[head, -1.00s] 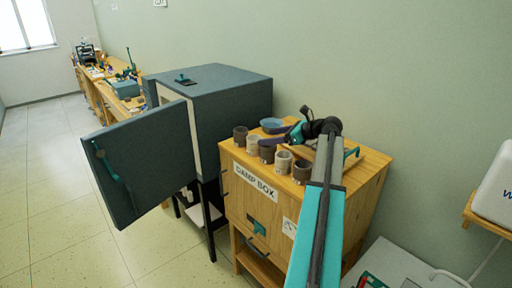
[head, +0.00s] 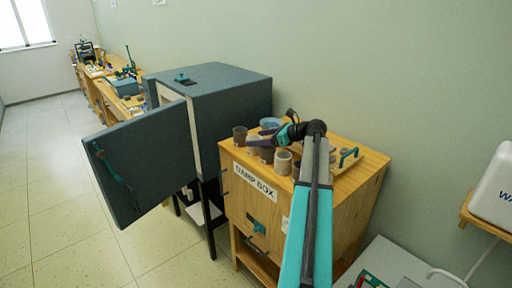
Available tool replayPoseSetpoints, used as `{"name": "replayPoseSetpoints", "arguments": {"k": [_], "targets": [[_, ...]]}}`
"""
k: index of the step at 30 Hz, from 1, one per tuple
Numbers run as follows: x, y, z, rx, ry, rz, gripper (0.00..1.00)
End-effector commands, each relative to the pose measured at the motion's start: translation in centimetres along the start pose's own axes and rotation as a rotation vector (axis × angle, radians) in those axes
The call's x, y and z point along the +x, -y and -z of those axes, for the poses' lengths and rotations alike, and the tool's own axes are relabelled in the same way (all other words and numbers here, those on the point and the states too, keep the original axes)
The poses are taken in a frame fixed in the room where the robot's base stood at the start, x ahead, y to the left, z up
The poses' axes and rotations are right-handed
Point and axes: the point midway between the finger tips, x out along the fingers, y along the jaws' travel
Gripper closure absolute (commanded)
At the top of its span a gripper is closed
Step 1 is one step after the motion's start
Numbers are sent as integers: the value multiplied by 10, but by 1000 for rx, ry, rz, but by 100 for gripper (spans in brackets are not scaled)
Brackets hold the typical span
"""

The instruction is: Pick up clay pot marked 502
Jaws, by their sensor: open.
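Several small clay pots stand in a row along the front edge of the wooden damp box (head: 340,199). They include a dark brown pot (head: 240,135) at the left end, a pale pot (head: 252,148) beside it, a dark pot (head: 267,156) in the middle and a pale pot (head: 283,163). Another dark pot at the right end is mostly hidden by my arm. No number is legible, so I cannot tell which is 502. My gripper (head: 252,142) is open, low over the left part of the row. Whether it touches a pot is unclear.
A blue bowl (head: 270,123) sits behind the pots. A wooden board with a teal handle (head: 348,155) lies at the right of the box top. A grey kiln (head: 225,95) with its door (head: 140,160) swung open stands left. The wall is close behind.

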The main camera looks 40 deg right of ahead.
Motion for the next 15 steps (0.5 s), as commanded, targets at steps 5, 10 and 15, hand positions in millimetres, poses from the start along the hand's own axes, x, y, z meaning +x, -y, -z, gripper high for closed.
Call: {"name": "replayPoseSetpoints", "arguments": {"k": [5,10,15], "targets": [[0,0,0,0,0,-1,32],[0,0,0,0,0,-1,61],[0,-1,0,-1,0,-1,90]]}}
